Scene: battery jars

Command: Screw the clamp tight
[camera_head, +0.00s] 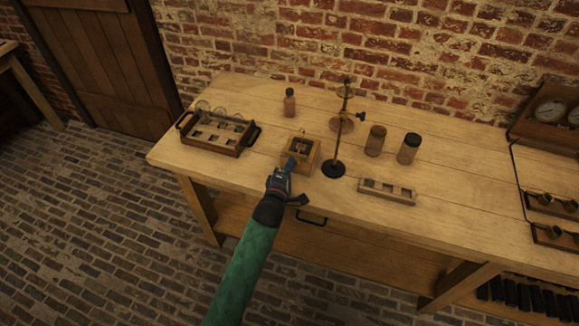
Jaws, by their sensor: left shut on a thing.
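A dark metal stand (334,169) with a round base and an upright rod stands on the workbench. A brass-coloured clamp (346,98) sits high on it, with a small dark screw knob (361,116) out to its right. How tight the screw is cannot be seen. My left gripper (289,164) is at the near left side of a small open wooden box (312,163), left of the stand and apart from the clamp. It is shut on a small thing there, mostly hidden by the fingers. My right gripper is not in view.
A wooden tray (211,146) with dark handles and glass jars is at the left. A bottle (289,103) stands behind the box. Two capped jars (375,142) (409,149) and a slotted wooden block (387,191) are right of the stand.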

